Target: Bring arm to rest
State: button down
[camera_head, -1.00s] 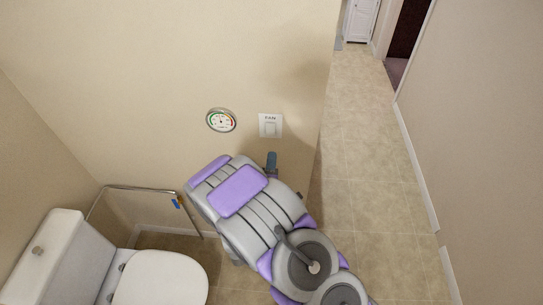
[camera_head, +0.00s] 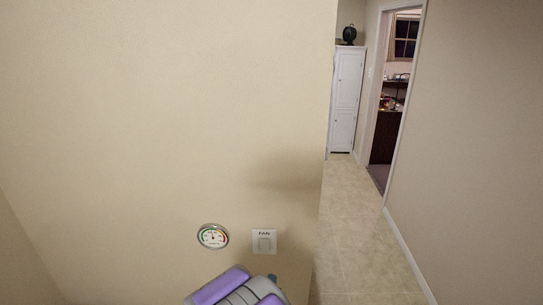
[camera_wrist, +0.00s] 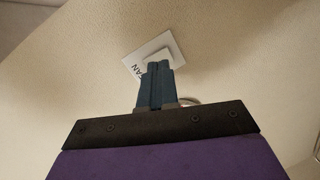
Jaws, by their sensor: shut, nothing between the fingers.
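My arm (camera_head: 238,290) shows only at the bottom edge of the head view, as grey and purple links below the switch. My gripper (camera_wrist: 158,68) shows in the wrist view with its dark blue fingers together and nothing between them. The fingertips overlap the white FAN switch plate (camera_wrist: 150,52) in that view; I cannot tell whether they touch it.
A round dial gauge (camera_head: 213,236) hangs left of the switch. To the right a tiled corridor floor (camera_head: 350,225) is clear. It leads to a white cabinet (camera_head: 345,105) with a dark object on top, beside an open doorway (camera_head: 388,130). A plain wall (camera_head: 475,150) bounds the right.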

jog(key=s+d+r+m+g+b, duration=0.2)
jog(key=s+d+m+g+b, duration=0.1)
jog(key=s, duration=1)
jog(key=s+d+r+m+g+y+b, duration=0.1)
jog(key=s+d+m+g, duration=0.4)
jog(key=s, duration=0.8)
jog(key=s+d+r+m+g+y+b, duration=0.1)
jog(key=s+d+r+m+g+b, duration=0.3)
jog(key=s+g, duration=0.5)
jog(key=s+d+b, duration=0.1)
jog(key=s, duration=0.4)
jog(key=shift+d+m, duration=0.35)
jog(key=shift+m, duration=0.05)
jog(key=shift+d, duration=0.3)
jog(key=shift+a, duration=0.15)
